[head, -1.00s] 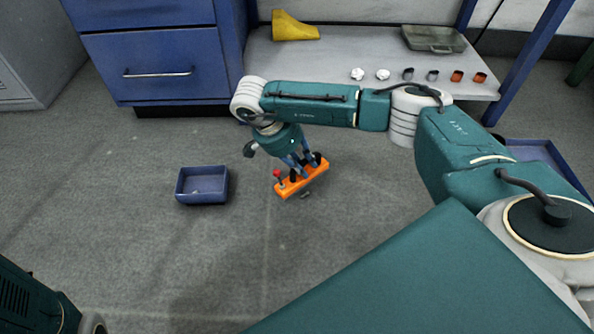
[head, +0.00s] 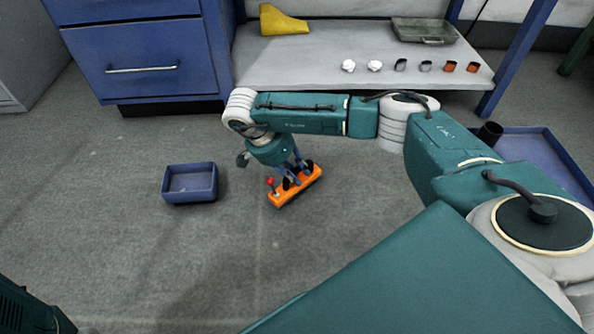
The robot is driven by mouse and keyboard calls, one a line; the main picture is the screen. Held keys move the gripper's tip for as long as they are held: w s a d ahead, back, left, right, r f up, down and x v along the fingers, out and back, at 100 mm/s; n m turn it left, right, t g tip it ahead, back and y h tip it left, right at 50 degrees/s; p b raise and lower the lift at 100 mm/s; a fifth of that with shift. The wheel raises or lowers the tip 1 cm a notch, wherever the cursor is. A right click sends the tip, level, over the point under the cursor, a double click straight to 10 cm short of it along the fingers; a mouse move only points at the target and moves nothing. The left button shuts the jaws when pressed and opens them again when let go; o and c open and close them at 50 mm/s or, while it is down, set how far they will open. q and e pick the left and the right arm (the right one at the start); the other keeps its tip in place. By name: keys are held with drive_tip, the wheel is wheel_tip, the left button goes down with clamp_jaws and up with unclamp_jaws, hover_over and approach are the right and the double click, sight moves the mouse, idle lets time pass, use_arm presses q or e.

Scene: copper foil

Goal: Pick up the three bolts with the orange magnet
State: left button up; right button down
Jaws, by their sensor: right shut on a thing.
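The orange magnet (head: 304,187) is a long orange bar with a small red knob at its left end. It is low over the grey floor, tilted up to the right in the head view; I cannot tell whether it touches the floor. My right gripper (head: 295,175) is shut on its top. I make out no bolts now; any under the magnet are hidden. My left gripper is out of view.
A blue open bin (head: 190,184) stands on the floor left of the magnet. Behind are a blue drawer cabinet (head: 140,62) and a grey shelf (head: 300,68) with small parts. A blue tray (head: 535,150) holds a dark cylinder (head: 489,134) at right.

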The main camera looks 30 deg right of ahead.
sight(297, 170)
idle(0.4)
drive_tip(key=shift+f, duration=0.25)
idle(0.6)
drive_tip(key=shift+r, duration=0.15)
wheel_tip(297, 170, up, 4)
drive_tip(key=p, duration=0.4)
drive_tip(key=shift+r+p, duration=1.4)
drive_tip(key=shift+p, duration=0.05)
wheel_tip(297, 170, up, 3)
drive_tip(key=p, duration=0.3)
drive_tip(key=shift+r+p, duration=0.45)
drive_tip(key=shift+r, duration=0.05)
